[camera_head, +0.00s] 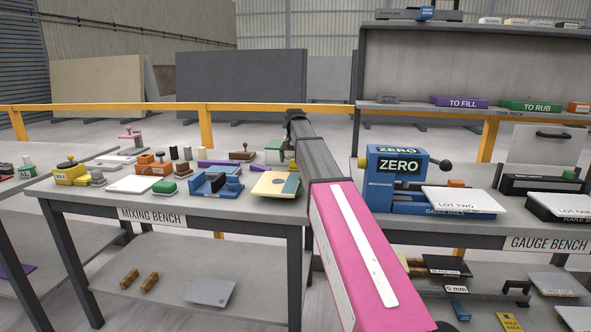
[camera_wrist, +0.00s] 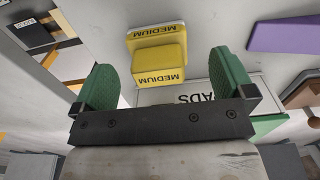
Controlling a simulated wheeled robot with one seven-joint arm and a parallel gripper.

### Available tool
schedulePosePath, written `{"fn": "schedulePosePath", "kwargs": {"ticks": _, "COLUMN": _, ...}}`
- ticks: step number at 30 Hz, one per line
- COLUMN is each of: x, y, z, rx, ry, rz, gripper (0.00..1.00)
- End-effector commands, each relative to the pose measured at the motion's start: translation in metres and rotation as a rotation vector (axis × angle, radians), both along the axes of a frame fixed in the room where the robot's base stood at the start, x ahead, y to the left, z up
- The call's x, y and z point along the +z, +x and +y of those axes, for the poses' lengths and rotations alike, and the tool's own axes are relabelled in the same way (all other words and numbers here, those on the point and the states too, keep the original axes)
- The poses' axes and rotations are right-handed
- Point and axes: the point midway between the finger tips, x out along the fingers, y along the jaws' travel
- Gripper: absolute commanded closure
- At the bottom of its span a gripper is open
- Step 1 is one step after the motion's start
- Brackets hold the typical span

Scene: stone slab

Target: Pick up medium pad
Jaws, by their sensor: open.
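The medium pad (camera_wrist: 158,66) is a yellow block labelled MEDIUM in the wrist view. It sits in front of a second yellow piece (camera_wrist: 155,32) that also reads MEDIUM; I cannot tell whether the two are joined. My gripper (camera_wrist: 165,78) is open, with one green finger on each side of the yellow block and a gap on both sides. Nothing is held. In the head view my arm hides the gripper's surroundings, and I cannot make out the pad there.
The mixing bench (camera_head: 230,205) carries several blocks and tools, including a blue holder (camera_head: 213,186) and a tan plate (camera_head: 270,188). The gauge bench (camera_head: 480,228) with a blue ZERO device (camera_head: 395,165) stands to the right. A purple piece (camera_wrist: 285,25) lies right of the pad.

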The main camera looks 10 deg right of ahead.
Motion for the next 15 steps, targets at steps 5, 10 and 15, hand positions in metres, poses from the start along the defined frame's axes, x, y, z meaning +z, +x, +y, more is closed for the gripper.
{"fn": "schedulePosePath", "kwargs": {"ticks": 5, "x": -0.026, "y": -0.002, "z": -0.004, "rx": 0.000, "ry": 0.000, "rz": 0.002, "gripper": 0.00}}
{"fn": "schedulePosePath", "kwargs": {"ticks": 10, "x": -0.043, "y": -0.001, "z": -0.003, "rx": 0.000, "ry": 0.000, "rz": 0.000, "gripper": 0.00}}
{"fn": "schedulePosePath", "kwargs": {"ticks": 15, "x": -0.044, "y": 0.000, "z": -0.003, "rx": 0.000, "ry": 0.000, "rz": 0.000, "gripper": 0.00}}
